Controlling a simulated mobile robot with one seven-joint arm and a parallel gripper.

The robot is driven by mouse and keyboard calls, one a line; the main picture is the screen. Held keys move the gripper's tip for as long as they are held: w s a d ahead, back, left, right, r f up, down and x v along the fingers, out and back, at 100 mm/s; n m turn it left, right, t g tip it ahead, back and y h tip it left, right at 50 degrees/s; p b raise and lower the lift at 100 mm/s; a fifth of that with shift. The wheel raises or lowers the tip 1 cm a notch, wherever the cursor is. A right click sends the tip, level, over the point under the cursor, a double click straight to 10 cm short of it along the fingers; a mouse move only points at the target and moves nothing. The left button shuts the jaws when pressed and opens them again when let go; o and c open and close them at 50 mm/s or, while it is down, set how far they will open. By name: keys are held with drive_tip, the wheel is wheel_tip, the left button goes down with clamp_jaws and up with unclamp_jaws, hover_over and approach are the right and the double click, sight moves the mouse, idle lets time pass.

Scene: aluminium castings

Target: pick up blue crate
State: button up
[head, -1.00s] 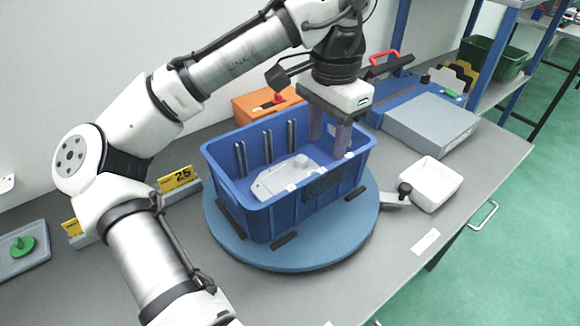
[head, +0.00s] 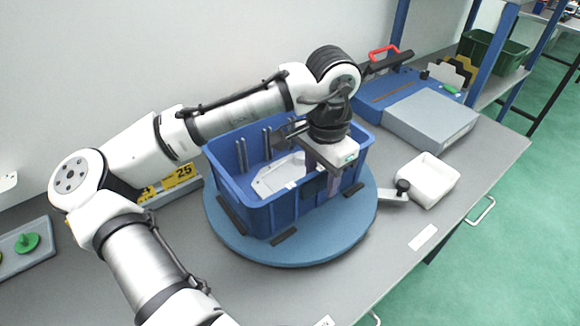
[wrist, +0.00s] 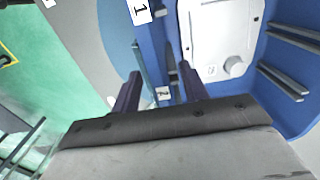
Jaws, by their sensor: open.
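The blue crate (head: 258,217) stands upright on a round blue turntable (head: 235,245) on the grey bench, and it also shows in the wrist view (wrist: 291,55). A pale grey casting (head: 278,176) lies inside it, seen in the wrist view too (wrist: 222,40). My gripper (wrist: 158,85) is open, its two dark purple fingers pointing down at the crate's near long wall. In the wrist view one finger appears on the outer side of this wall and the other on the inner side. Contact with the wall cannot be told. My wrist hides part of the crate's right side.
A white tray (head: 430,182) and a dark-knobbed metal piece (head: 402,188) lie right of the turntable. A yellow sign (head: 180,178) is at the left. The bench front right is mostly clear.

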clamp_jaws()
drive_tip(key=shift+r, duration=0.1)
idle(0.4)
